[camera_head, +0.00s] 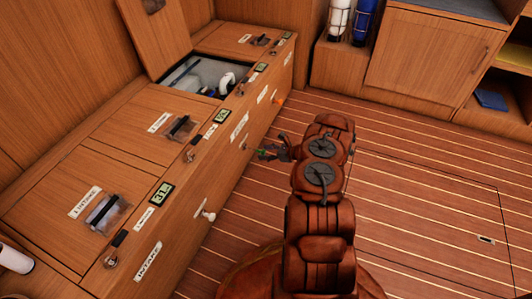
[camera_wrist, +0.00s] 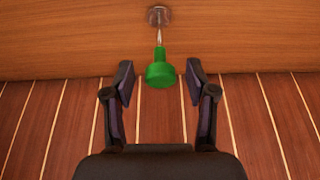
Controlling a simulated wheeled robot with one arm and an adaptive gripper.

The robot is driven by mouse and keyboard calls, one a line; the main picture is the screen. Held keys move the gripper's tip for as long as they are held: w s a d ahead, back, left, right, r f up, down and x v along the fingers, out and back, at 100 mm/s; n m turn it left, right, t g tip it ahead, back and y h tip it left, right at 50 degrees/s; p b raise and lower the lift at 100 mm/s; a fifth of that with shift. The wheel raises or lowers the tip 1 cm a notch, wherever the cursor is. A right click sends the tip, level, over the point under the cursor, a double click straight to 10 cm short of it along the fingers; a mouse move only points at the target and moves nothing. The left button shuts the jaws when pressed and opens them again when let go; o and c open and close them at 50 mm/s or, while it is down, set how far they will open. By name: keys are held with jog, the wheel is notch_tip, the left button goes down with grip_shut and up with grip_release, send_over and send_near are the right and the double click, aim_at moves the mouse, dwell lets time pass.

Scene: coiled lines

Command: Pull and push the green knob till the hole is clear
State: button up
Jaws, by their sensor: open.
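The green knob (camera_wrist: 160,72) sits on a thin metal rod that comes out of a round fitting (camera_wrist: 158,15) in the wooden bench front. In the wrist view my gripper (camera_wrist: 160,74) is open, with one finger on each side of the knob and gaps to both. Neither finger touches it. In the head view my gripper (camera_head: 271,152) is at the bench front, and only a little of the green knob (camera_head: 261,151) shows. No hole can be made out for certain.
The bench has an open hatch (camera_head: 204,76) with white pipes (camera_head: 227,80) inside. A white knob (camera_head: 209,215) and an orange knob (camera_head: 279,101) stick out of the same front. A cabinet (camera_head: 425,55) stands at the back right. The striped floor (camera_head: 430,180) is clear to the right.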

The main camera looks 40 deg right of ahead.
jog(key=v, duration=1.2)
jog(key=shift+c, duration=0.4)
